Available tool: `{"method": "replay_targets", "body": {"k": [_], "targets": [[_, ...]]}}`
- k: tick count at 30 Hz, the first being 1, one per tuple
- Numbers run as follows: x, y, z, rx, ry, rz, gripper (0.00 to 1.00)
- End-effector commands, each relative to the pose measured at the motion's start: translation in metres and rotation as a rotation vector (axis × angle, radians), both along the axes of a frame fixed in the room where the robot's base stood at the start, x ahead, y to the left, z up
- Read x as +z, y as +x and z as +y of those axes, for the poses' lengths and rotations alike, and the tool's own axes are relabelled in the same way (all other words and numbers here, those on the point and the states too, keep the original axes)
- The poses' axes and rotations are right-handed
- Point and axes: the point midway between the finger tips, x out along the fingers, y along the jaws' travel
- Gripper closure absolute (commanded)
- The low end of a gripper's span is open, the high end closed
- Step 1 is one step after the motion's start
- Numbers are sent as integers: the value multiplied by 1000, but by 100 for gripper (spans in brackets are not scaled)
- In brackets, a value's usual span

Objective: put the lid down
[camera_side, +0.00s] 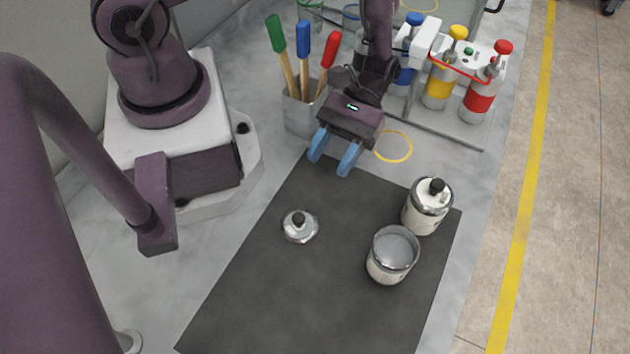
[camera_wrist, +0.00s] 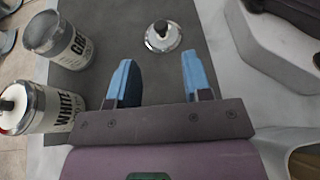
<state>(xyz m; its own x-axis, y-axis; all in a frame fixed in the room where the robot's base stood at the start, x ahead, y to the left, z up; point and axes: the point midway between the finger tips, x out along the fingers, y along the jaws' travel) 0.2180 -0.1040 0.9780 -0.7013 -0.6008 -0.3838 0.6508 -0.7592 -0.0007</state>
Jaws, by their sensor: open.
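A small silver lid with a black knob (camera_side: 300,226) lies on the dark mat (camera_side: 290,310), knob up. It also shows in the wrist view (camera_wrist: 162,37), beyond my fingertips. An open can (camera_side: 392,256) without a lid stands upright on the mat; the wrist view shows it labelled with "GR" and letters I cannot fully read (camera_wrist: 62,40). A second can (camera_side: 427,208), labelled "WHITE" in the wrist view (camera_wrist: 50,108), stands behind it with a black-knobbed lid on. My gripper (camera_side: 335,162) is open and empty above the mat's far edge, apart from the lid and both cans.
A holder (camera_side: 298,114) with green, blue and red handled tools stands behind my gripper. A rack at the back right holds blue, yellow (camera_side: 440,85) and red (camera_side: 480,98) bottles. A yellow ring (camera_side: 393,147) lies near the mat's far edge. The mat's near part is clear.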

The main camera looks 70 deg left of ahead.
Motion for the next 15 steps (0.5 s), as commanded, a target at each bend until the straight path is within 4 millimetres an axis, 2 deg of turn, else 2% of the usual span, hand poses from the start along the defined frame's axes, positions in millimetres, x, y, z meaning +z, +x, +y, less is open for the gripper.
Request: {"method": "replay_targets", "body": {"k": [6, 15], "targets": [[9, 17, 14, 0, -1, -1, 55], [10, 18, 16, -1, 0, 0, 55]]}}
